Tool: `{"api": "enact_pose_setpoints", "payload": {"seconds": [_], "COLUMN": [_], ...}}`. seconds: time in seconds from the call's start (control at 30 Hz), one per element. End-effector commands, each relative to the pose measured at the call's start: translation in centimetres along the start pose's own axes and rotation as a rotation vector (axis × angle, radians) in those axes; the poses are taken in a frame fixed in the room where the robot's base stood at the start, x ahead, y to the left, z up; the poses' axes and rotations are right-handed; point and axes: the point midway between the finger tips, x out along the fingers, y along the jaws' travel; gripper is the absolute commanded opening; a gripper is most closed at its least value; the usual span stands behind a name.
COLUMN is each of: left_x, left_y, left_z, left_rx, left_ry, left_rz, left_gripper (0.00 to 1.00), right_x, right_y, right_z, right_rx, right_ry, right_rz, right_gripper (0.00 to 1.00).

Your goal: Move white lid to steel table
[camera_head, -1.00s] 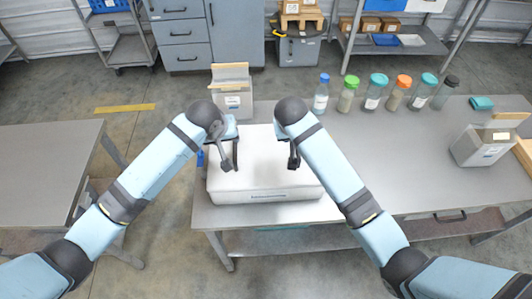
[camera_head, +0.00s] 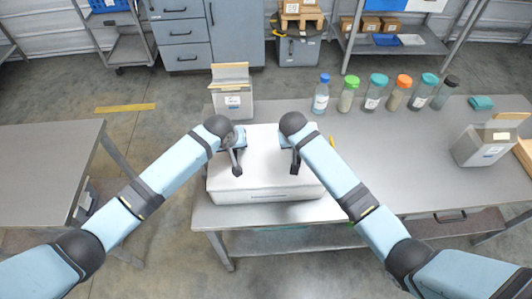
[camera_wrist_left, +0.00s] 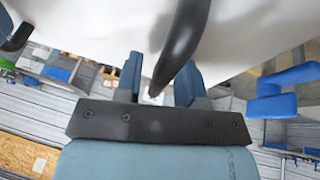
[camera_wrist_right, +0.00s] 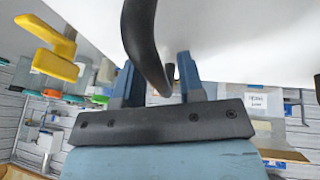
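The white lid (camera_head: 265,165) tops a white box (camera_head: 270,196) on the steel table (camera_head: 385,165). Two dark curved handles rise from the lid, a left one (camera_wrist_left: 183,40) and a right one (camera_wrist_right: 140,35). My left gripper (camera_wrist_left: 158,80) is at the left handle; its blue fingers stand apart with the handle's end between them and gaps showing. My right gripper (camera_wrist_right: 157,80) is likewise at the right handle, fingers apart on either side of it. In the head view my wrists partly hide the lid's far part.
A blue clamp (camera_wrist_left: 275,100) shows at the box's side in the left wrist view, a yellow clamp (camera_wrist_right: 55,50) in the right. Several capped bottles (camera_head: 372,92) stand behind to the right. A grey bin (camera_head: 233,100) stands behind the lid. Another table (camera_head: 45,170) is at left.

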Motion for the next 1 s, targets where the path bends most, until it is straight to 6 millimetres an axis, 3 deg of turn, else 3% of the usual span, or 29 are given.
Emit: {"api": "enact_pose_setpoints", "payload": {"seconds": [0.03, 0.13, 0.57, 1.0], "left_x": [0.0, 0.0, -0.3, -3.7], "left_y": [0.0, 0.0, 0.1, 0.8], "left_z": [0.0, 0.0, -0.1, -1.6], "left_rx": [0.0, 0.0, 0.0, 0.0], "left_ry": [0.0, 0.0, 0.001, 0.001], "left_rz": [0.0, 0.0, 0.001, 0.0], "left_gripper": [0.24, 0.01, 0.0, 0.0], "right_x": [0.0, 0.0, -0.3, -3.7], "right_y": [0.0, 0.0, 0.1, 0.8], "right_z": [0.0, 0.0, -0.1, -1.6], "right_rx": [0.0, 0.0, 0.0, 0.0], "right_ry": [0.0, 0.0, 0.001, 0.001], "right_rz": [0.0, 0.0, 0.0, 0.0], "right_gripper": [0.24, 0.01, 0.0, 0.0]}}
